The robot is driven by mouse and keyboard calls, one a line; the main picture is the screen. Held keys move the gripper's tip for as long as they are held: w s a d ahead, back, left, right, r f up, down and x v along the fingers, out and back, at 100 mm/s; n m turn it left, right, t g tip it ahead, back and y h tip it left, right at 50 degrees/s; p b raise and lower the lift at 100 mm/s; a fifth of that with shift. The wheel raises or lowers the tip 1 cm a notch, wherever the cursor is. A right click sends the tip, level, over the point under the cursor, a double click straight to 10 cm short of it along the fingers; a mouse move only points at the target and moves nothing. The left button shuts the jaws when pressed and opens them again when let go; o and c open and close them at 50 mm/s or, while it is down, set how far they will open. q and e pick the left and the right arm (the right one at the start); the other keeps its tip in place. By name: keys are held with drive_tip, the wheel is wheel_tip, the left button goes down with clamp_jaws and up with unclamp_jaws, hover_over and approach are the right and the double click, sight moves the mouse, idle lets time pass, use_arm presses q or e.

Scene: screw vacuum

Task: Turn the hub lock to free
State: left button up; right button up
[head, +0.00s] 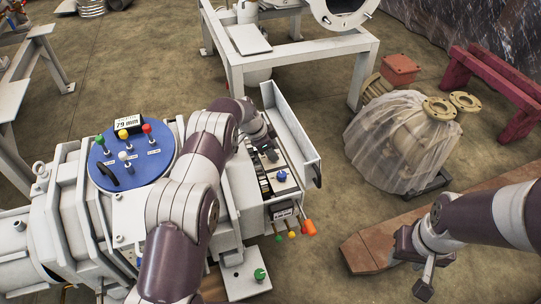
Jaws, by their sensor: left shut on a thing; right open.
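My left gripper (268,150) reaches into an open white box on the side of the machine (75,215). It is shut on a small dark part there, mostly hidden by its fingers; I cannot read a label to tell whether this is the hub lock. A blue knob (282,176) sits just below it, on a white plate in the same box. A blue round panel (135,165) on the machine carries several coloured knobs, a black handle and a display reading 79 mm (127,124). My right gripper (424,288) is open and empty, away from the machine at the lower right.
The raised white box door (296,130) stands close to the right of my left gripper. An orange handle (309,227) and small coloured knobs stick out below the box. A wrapped part (400,140) and a wooden plank (450,215) lie right. Floor between is clear.

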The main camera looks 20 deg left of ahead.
use_arm(q)
drive_tip(key=shift+m, duration=0.4)
drive_tip(key=o, duration=1)
drive_tip(key=shift+o, duration=0.2)
drive_tip(key=p+v, duration=0.4)
drive_tip(key=v, duration=0.8)
drive_tip(key=shift+a+r, duration=0.15)
drive_tip(key=shift+r, duration=0.2)
drive_tip(key=shift+w, duration=0.15)
